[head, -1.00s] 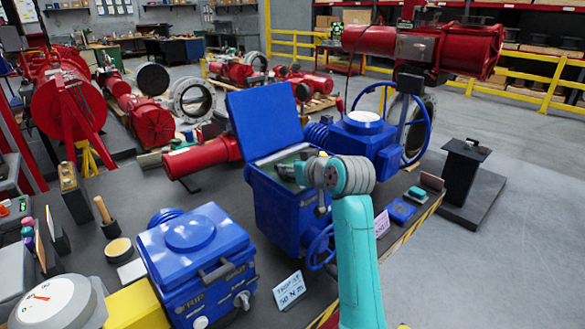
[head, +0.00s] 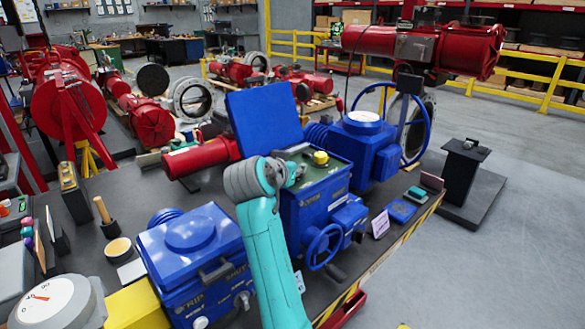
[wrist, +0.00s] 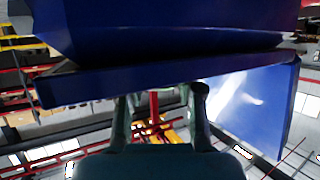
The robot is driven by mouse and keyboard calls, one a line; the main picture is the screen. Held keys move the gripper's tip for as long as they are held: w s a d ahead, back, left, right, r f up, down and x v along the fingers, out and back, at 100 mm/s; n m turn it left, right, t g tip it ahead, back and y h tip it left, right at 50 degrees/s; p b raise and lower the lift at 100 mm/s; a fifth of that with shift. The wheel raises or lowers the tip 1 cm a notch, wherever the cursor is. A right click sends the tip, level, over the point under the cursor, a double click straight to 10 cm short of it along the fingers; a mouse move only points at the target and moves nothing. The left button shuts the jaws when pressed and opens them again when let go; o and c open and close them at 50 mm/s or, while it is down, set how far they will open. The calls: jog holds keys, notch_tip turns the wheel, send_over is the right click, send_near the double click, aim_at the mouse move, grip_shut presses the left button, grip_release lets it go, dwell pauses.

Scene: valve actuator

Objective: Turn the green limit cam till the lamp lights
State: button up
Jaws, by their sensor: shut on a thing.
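The blue actuator box (head: 315,212) stands open on the bench, its square lid (head: 265,118) raised at the back. Its compartment (head: 325,172) shows a greenish floor and a yellow cap (head: 320,157); I cannot tell whether this is the lamp or whether it is lit. I cannot make out the green limit cam. My gripper (head: 298,171) reaches in over the near-left part of the compartment, partly hidden by my wrist. In the wrist view my gripper (wrist: 160,97) has its fingers apart, tips hidden behind a blue edge (wrist: 170,75). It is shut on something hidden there.
A blue handwheel (head: 323,247) sits on the box's front. Another blue actuator (head: 195,245) stands close at left, near my forearm. A larger handwheel unit (head: 365,145) stands behind right. The floor on the right (head: 500,255) is clear.

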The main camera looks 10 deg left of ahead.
jog(key=m+g+h, duration=0.1)
jog(key=m+h, duration=0.1)
jog(key=m+g+h, duration=0.1)
jog(key=m+h, duration=0.2)
jog(key=shift+g, duration=0.3)
jog(key=shift+h, duration=0.4)
jog(key=o, duration=1.2)
jog(key=shift+c, duration=0.2)
jog(key=v, duration=1.2)
jog(key=shift+w, duration=0.1)
